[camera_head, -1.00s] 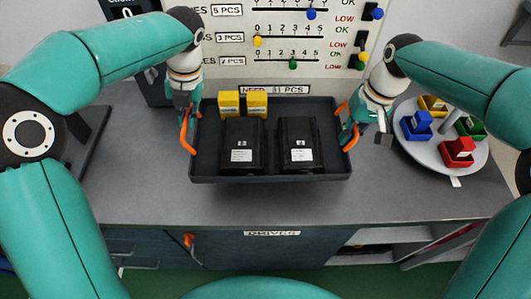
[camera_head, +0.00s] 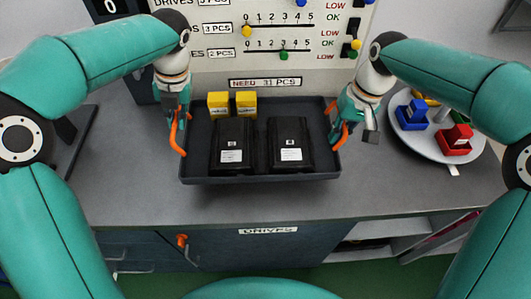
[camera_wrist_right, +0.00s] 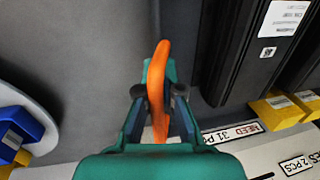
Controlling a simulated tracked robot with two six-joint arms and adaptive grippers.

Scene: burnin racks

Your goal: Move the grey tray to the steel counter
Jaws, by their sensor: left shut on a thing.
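The grey tray (camera_head: 262,179) is in the middle of the head view, over the grey worktop. It carries two black drives (camera_head: 232,145) (camera_head: 290,143) with white labels and two small yellow boxes (camera_head: 218,104) (camera_head: 246,103). My left gripper (camera_head: 176,128) is shut on the orange handle at the tray's left end. My right gripper (camera_head: 343,128) is at the right handle. In the right wrist view its fingers (camera_wrist_right: 159,95) close on both sides of the orange handle (camera_wrist_right: 158,68). The tray looks level. I cannot identify a separate steel counter.
A round turntable (camera_head: 407,137) with blue, red, green and yellow bins stands right of the tray. A panel with scales and a "NEED 31 PCS" label (camera_head: 265,82) rises behind. A cabinet labelled "DRIVES" (camera_head: 268,230) is below. Bare worktop (camera_head: 260,205) lies in front of the tray.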

